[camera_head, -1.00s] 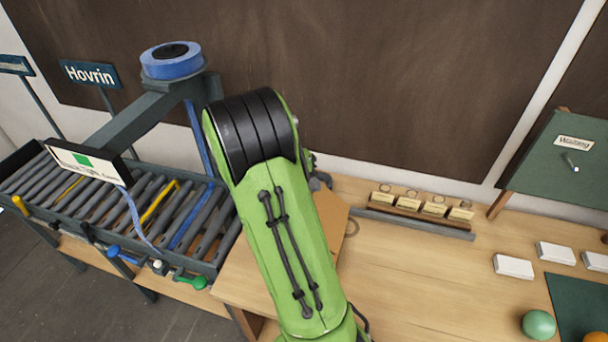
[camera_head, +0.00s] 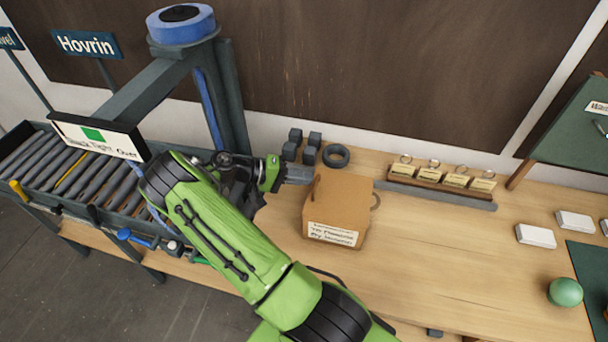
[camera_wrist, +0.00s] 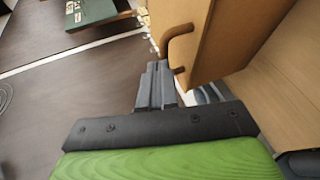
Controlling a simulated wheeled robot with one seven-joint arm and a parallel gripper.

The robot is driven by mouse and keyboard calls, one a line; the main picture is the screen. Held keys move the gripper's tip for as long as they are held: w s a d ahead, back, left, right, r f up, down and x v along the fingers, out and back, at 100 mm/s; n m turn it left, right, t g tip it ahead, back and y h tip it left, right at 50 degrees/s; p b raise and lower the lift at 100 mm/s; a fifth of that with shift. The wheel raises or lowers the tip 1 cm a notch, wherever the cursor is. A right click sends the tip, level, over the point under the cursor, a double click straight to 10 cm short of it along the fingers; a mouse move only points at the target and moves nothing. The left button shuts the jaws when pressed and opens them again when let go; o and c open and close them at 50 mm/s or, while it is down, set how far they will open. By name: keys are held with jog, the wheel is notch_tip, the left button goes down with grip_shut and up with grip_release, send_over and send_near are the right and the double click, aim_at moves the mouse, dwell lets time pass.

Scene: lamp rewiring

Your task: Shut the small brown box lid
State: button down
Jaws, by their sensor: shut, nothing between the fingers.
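The small brown box (camera_head: 338,200) stands on the wooden bench in the head view, with a pale paper label on its front. Its top looks covered by the lid; I cannot tell whether the lid is fully down. My gripper (camera_head: 309,175) is shut and empty, at the box's back left corner and pointing right.
Dark blocks and a black ring (camera_head: 336,156) lie behind the box. A rack of tagged cards (camera_head: 440,178) stands to its right. White cards (camera_head: 536,236) and a green ball (camera_head: 565,292) are farther right. A roller conveyor (camera_head: 60,170) is at left.

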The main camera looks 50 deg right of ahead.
jog(key=shift+w+f, duration=0.15)
jog(key=shift+f, duration=0.4)
jog(key=r+p+v, duration=0.1)
jog(key=v, duration=1.5)
jog(key=shift+r, duration=0.15)
